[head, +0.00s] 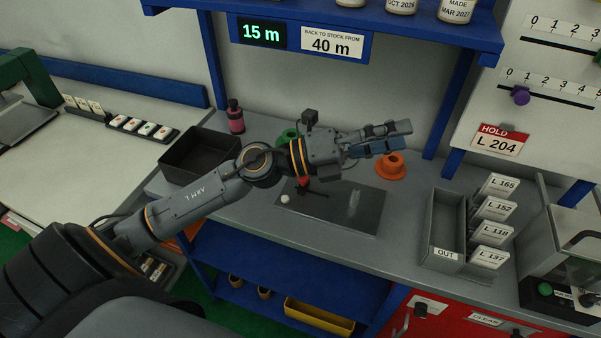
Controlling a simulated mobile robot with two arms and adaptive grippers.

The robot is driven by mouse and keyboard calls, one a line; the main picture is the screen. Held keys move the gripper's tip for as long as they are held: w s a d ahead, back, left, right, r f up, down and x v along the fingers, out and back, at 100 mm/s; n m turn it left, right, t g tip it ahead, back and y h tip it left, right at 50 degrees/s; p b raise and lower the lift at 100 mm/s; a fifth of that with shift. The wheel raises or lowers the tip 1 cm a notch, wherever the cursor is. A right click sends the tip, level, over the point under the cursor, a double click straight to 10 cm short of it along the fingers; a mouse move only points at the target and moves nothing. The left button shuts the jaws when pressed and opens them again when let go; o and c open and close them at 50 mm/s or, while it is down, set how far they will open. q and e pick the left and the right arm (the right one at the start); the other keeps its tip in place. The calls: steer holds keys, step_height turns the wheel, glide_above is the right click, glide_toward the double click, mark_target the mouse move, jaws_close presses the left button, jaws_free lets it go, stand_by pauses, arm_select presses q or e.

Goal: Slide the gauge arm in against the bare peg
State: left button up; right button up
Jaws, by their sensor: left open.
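A dark plate (335,212) lies on the grey bench. A short pale upright post (354,201), which looks like the bare peg, stands on its right part. On its left part are a thin dark bar (315,192) with a red piece at its end, perhaps the gauge arm, and a small white knob (285,199). My left arm partly covers this area, so details are unclear. My left gripper (402,137) is open and empty, above and beyond the plate, its fingers pointing right over an orange flanged piece (391,166). My right gripper is not in view.
A green piece (287,137) is partly hidden behind my left arm. A black bin (194,158) and a pink bottle (235,117) stand left. A grey OUT tray (445,222) and label cards (490,232) stand right. A blue shelf (420,25) overhangs the back.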

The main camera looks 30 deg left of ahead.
arm_select(q)
step_height(320, 180, down, 5)
steer(key=m+g+y, duration=0.2)
steer(key=m+g, duration=0.3)
steer(key=m, duration=0.2)
steer(key=m+g+y, duration=0.2)
steer(key=g+y, duration=0.2)
steer(key=y, duration=0.8)
glide_toward(303, 183)
steer(key=p+x, duration=0.1)
steer(key=x, duration=0.1)
steer(key=p+x, duration=0.1)
steer(key=x, duration=0.2)
steer(key=w+p+x, duration=0.1)
steer(key=x, duration=0.2)
steer(key=shift+a+r+p, duration=0.15)
steer(key=shift+a+p, duration=0.2)
steer(key=shift+a, duration=0.05)
jaws_close()
